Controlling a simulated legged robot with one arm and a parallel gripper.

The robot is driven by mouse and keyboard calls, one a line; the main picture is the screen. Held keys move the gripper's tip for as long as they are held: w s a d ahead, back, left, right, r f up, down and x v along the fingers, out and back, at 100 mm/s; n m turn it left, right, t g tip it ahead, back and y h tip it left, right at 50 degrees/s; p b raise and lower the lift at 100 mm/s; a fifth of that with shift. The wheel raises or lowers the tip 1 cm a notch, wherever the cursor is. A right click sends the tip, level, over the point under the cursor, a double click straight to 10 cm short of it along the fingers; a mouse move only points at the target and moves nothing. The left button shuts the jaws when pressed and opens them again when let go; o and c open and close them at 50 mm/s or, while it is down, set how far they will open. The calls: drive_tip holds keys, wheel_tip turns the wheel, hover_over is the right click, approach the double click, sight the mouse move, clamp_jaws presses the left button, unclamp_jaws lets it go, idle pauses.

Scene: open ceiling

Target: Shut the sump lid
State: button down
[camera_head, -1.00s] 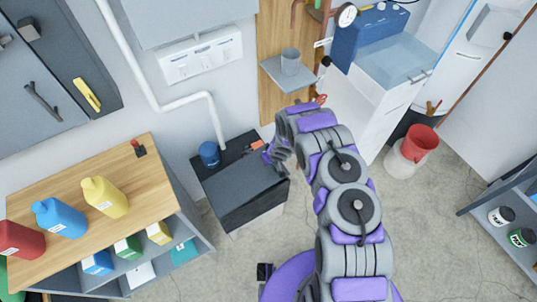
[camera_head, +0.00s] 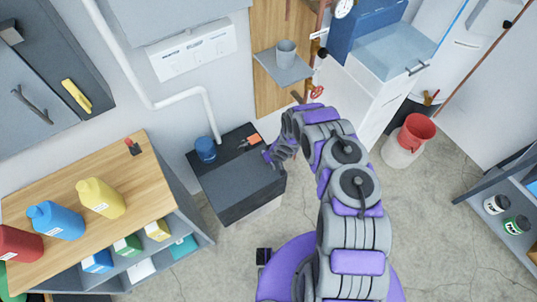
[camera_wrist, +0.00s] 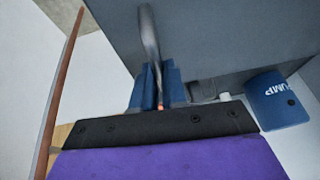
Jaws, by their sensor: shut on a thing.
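The sump is a dark box (camera_head: 250,206) on the floor by the wall, with a grey lid panel (camera_head: 238,182) over its front part. I cannot tell the lid's exact angle. My gripper (camera_head: 272,157) is at the box's right side, by the lid's edge. In the wrist view, the blue fingers (camera_wrist: 158,92) are shut on a thin metal handle (camera_wrist: 150,40) in front of a large grey surface (camera_wrist: 225,40). A blue cylinder (camera_head: 205,149) stands at the back left of the box. A blue part with partly visible lettering "UMP" (camera_wrist: 277,100) shows in the wrist view.
A wooden-topped shelf unit (camera_head: 150,185) with bottles is close on the left. A small wall shelf (camera_head: 283,68) with a grey cup is behind the arm. Bare floor lies around the box's front and right.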

drive_tip(key=shift+d+f, duration=0.2)
drive_tip(key=shift+f, duration=0.1)
drive_tip(key=c, duration=1.2)
unclamp_jaws()
drive_tip(key=shift+w+f, duration=0.1)
drive_tip(key=shift+w, duration=0.05)
drive_tip(key=shift+o, duration=0.2)
drive_tip(key=shift+r, duration=0.5)
drive_tip(key=p+v, duration=0.3)
drive_tip(key=v, duration=1.3)
drive_tip(key=shift+d, duration=0.2)
drive_tip(key=shift+r, duration=0.1)
